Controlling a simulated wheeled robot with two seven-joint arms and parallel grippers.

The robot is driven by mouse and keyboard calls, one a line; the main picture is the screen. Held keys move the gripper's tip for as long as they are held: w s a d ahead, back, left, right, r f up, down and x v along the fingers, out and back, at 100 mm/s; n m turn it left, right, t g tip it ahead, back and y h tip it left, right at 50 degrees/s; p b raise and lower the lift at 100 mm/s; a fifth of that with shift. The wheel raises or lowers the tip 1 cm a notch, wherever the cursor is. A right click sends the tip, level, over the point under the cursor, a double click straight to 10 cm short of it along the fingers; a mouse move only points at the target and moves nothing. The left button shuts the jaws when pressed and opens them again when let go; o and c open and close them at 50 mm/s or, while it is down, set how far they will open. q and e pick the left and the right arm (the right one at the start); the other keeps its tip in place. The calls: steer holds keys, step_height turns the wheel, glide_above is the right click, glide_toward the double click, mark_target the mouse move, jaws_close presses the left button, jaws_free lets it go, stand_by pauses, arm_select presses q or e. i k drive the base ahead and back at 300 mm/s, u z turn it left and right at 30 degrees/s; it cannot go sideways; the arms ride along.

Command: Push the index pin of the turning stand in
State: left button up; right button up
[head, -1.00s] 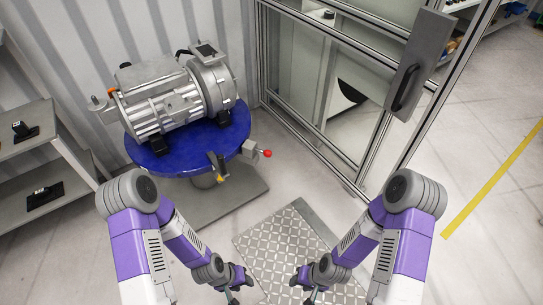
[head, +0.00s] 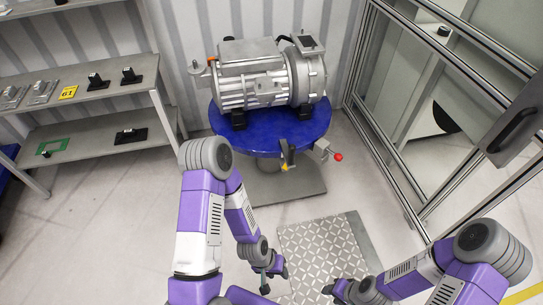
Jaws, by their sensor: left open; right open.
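The turning stand has a round blue top (head: 226,127) on a short grey post, with a grey motor-like drive unit (head: 262,80) lying on it. At the front right of its rim a small metal block carries a short rod with a red ball knob (head: 338,157), which looks like the index pin; how far in it sits I cannot tell. Left of it a dark lever with a yellow tip (head: 285,167) hangs at the rim. My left gripper (head: 266,284) is open and empty, low in front of the stand. My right gripper (head: 334,293) is open and empty, to its right. Both are apart from the stand.
A grey shelf (head: 75,97) with several small dark parts and a yellow label stands at the left. A glazed metal-frame enclosure (head: 400,160) with a dark handle is at the right. A patterned floor plate (head: 315,250) lies before the stand. Floor around it is clear.

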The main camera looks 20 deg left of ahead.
mark_target(338, 157)
steer(key=k, duration=0.6)
steer(key=u, duration=0.35)
steer(key=i, duration=0.85)
steer(key=z, duration=0.5)
steer(key=i, duration=0.65)
steer(key=z, duration=0.45)
